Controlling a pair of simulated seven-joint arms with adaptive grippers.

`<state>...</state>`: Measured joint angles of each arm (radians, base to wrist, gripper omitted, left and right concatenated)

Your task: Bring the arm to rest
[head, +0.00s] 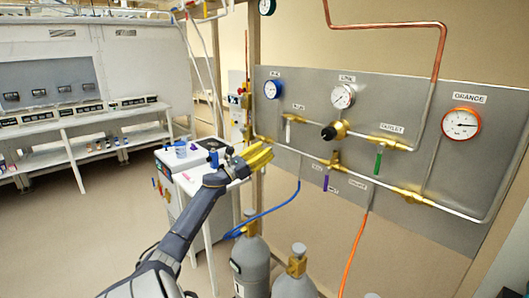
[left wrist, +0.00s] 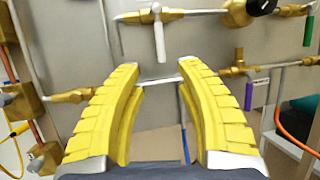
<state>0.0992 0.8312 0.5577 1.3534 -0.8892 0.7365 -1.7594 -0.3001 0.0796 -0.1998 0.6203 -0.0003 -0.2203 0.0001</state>
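My left arm (head: 190,220) reaches up from the bottom of the head view toward the grey gauge panel (head: 430,85). My left gripper (head: 262,156) has yellow ribbed fingers and shows near the panel's left edge. In the left wrist view the fingers of the left gripper (left wrist: 159,70) stand apart, with nothing between them but the panel and pipework behind. A white valve handle (left wrist: 160,42) hangs beyond the fingertips, apart from them as far as I can tell. My right gripper is in neither view.
The panel carries a blue gauge (head: 272,89), an orange gauge (head: 461,124), a green handle (head: 378,163) and a purple handle (head: 326,183). Gas cylinders (head: 250,268) stand below, with a blue hose (head: 268,213) and an orange hose (head: 352,252). Open floor (head: 75,240) lies left.

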